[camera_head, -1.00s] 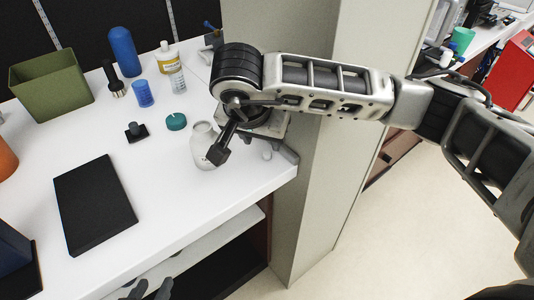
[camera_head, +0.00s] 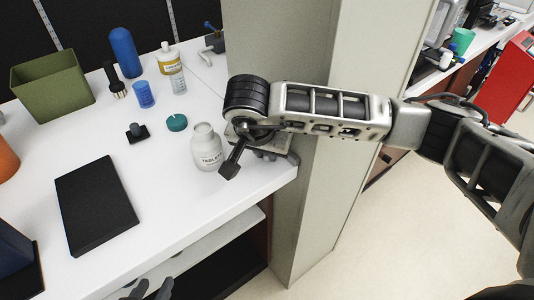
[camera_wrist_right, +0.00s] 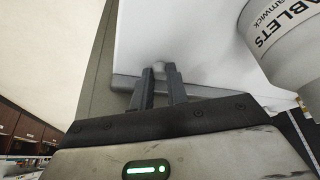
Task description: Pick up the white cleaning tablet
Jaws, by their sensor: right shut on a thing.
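The white cleaning tablet (camera_wrist_right: 160,66) shows as a small pale, blurred piece between the fingertips of my right gripper (camera_wrist_right: 161,72) in the right wrist view. The fingers are shut on it, low over the white counter near its edge. In the head view the tablet is hidden behind my right wrist. The white tablet jar (camera_head: 207,150), open and upright, stands just left of that wrist; it also shows in the right wrist view (camera_wrist_right: 283,40). My left gripper (camera_head: 150,291) is at the bottom edge, below the counter, fingers apart, with nothing seen between them.
A teal lid (camera_head: 177,122) and a small black object (camera_head: 136,133) lie left of the jar. A black flat pad (camera_head: 97,205) lies in front. Bottles and a green bin (camera_head: 52,85) stand behind. A beige pillar (camera_head: 320,210) adjoins the counter's right end.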

